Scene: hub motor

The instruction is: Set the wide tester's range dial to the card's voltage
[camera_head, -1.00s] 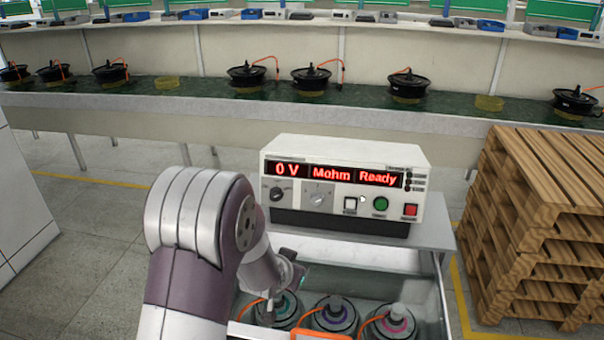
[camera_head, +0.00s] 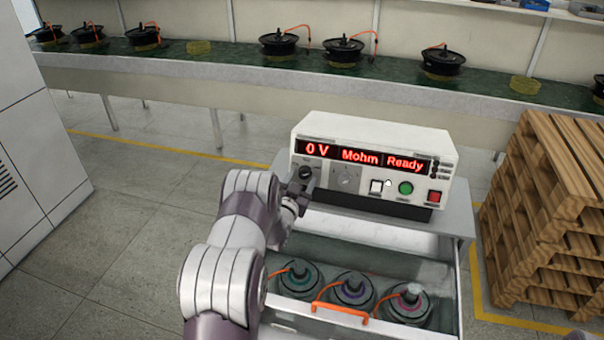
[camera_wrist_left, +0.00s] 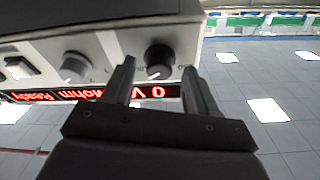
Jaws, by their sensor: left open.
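The wide tester (camera_head: 375,140) is a white box with red displays reading "0 V", "Mohm" and "Ready". Its black dial (camera_head: 306,172) is at the left of the front panel; a lighter dial (camera_head: 345,178) sits to its right. My left gripper (camera_head: 299,188) is open in front of the black dial. In the left wrist view, which is upside down, the black dial (camera_wrist_left: 158,58) appears between the open fingertips (camera_wrist_left: 158,68). I cannot tell whether the fingers touch it. The lighter dial (camera_wrist_left: 74,67) shows beside them. No card is readable, and my right gripper is not seen.
Below the tester, an open drawer with an orange handle (camera_head: 340,313) holds motors with coloured rings (camera_head: 353,291). Wooden pallets (camera_head: 545,200) stand at the right. A long bench (camera_head: 230,70) with black motors runs behind. A grey cabinet (camera_head: 40,140) stands at the left.

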